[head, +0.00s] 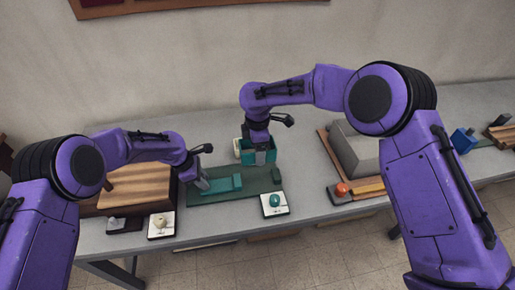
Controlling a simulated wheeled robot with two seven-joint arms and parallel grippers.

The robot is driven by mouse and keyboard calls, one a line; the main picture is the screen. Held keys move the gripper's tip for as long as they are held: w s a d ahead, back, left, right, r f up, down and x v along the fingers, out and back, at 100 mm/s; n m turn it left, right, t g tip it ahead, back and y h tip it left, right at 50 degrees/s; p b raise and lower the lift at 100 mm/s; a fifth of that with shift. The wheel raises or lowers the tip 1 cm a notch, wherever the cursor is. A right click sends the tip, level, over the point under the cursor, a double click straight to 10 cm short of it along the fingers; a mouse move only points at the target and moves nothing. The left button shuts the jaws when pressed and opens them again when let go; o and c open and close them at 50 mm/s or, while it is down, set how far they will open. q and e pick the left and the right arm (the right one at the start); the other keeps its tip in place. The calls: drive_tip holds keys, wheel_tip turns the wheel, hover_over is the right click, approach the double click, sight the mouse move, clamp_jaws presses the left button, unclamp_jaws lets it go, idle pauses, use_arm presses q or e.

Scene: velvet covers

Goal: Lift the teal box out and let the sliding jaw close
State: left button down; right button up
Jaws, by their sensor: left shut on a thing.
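A dark green base board (262,187) lies on the grey table, with a lighter teal sliding jaw (221,185) on it and a fixed green block (276,175) at its right end. My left gripper (203,186) is shut at the left end of the sliding jaw. The teal box (270,145) stands at the back edge of the board, partly hidden by my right gripper (261,158). The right gripper points down at the box's near side; its fingers are too small to tell whether they grip it.
A white card with a teal knob (275,202) lies in front of the board, and another with a cream ball (161,222) to the left. A wooden block (138,183) stands left. A grey box (354,150) and an orange button (342,188) are right.

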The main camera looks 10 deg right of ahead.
use_arm(q)
drive_tip(key=shift+w+d, duration=0.1)
drive_tip(key=shift+d, duration=0.85)
use_arm(e)
drive_tip(key=shift+f, duration=0.1)
use_arm(q)
drive_tip(key=c, duration=0.7)
unclamp_jaws()
use_arm(e)
drive_tip(key=shift+a, duration=0.1)
use_arm(q)
wheel_tip(320, 180, up, 9)
drive_tip(key=p, duration=0.7)
use_arm(e)
wheel_tip(320, 180, up, 8)
drive_tip(key=shift+f, duration=0.15)
drive_tip(key=shift+f, duration=0.1)
